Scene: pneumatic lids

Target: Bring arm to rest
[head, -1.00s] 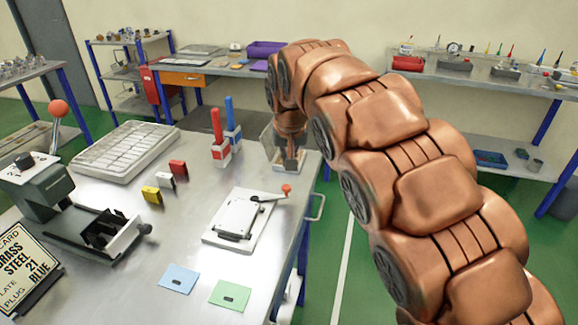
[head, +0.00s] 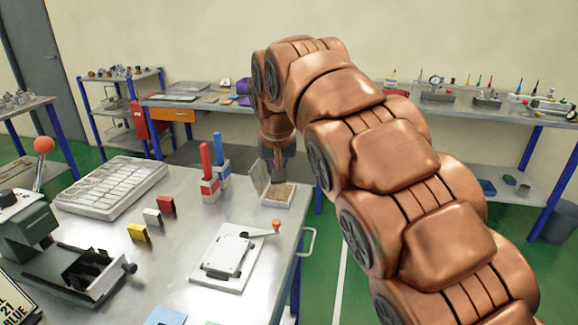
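My arm comes in from the lower right of the head view and bends over the right part of the workbench (head: 180,280). My gripper (head: 280,180) points down at the arm's far end, above or in front of a clear-sided box (head: 278,197) with brown contents near the bench's far right corner. The fingers are small and dark, and I cannot tell whether they are open or shut. I see nothing clearly held in them.
Red and blue upright markers (head: 207,172) stand in holders left of the box. A white plate fixture (head: 228,255) with a red-knobbed lever lies nearer. A lever press (head: 50,235), a partitioned tray (head: 110,188) and coloured blocks (head: 151,217) occupy the left.

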